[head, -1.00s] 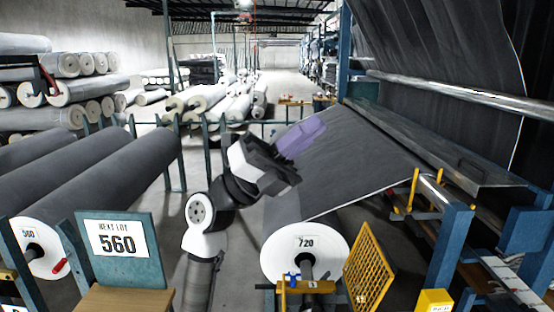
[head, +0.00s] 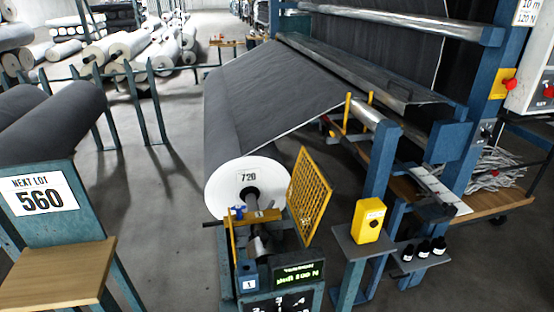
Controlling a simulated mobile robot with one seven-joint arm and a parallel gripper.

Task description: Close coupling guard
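The coupling guard is a yellow mesh panel (head: 311,196) in the head view, right of the roll marked 720 (head: 232,190). It stands swung out to the side, tilted, so the shaft and coupling (head: 257,240) in front of the roll's core are uncovered. A yellow bracket (head: 254,217) with a blue part crosses over the shaft. Below it is a stand with a small green-lit display (head: 298,273). My gripper is not in view.
A yellow box (head: 369,221) sits on a small stand to the right, with several black bottles (head: 424,249) beside it. A "NEXT LOT 560" sign (head: 43,196) and wooden seat (head: 60,272) stand at the left. Grey floor between is clear.

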